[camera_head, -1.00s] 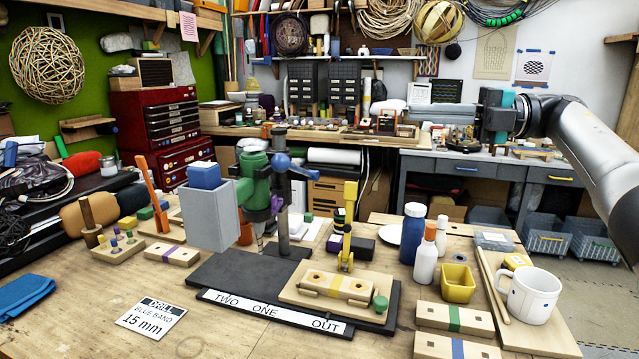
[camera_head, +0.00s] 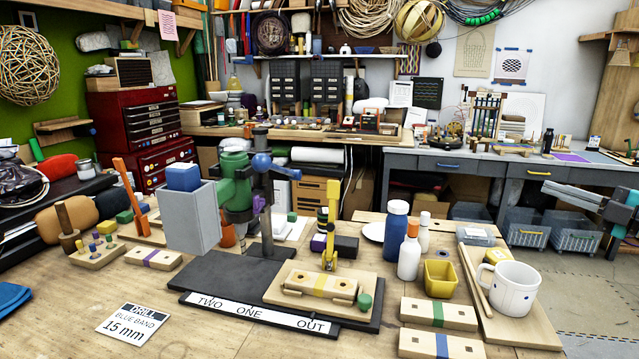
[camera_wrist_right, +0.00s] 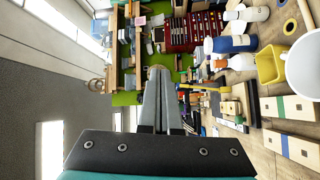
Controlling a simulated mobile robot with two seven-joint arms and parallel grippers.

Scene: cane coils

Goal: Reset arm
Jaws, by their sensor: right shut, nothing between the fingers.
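My right gripper (camera_head: 575,194) shows at the right edge of the head view, off the table's right side and level with the grey drawers. Its fingers are together with nothing between them. In the right wrist view the two grey fingers (camera_wrist_right: 163,100) lie side by side, shut and empty. The rest of my right arm is mostly outside the head view. My left gripper is not in view.
The wooden table holds a green drill press (camera_head: 237,180), a yellow clamp (camera_head: 331,222), a white mug (camera_head: 512,288), a yellow cup (camera_head: 439,279) and a blue bottle (camera_head: 395,235). Grey bins (camera_head: 527,231) stand on the floor behind the gripper.

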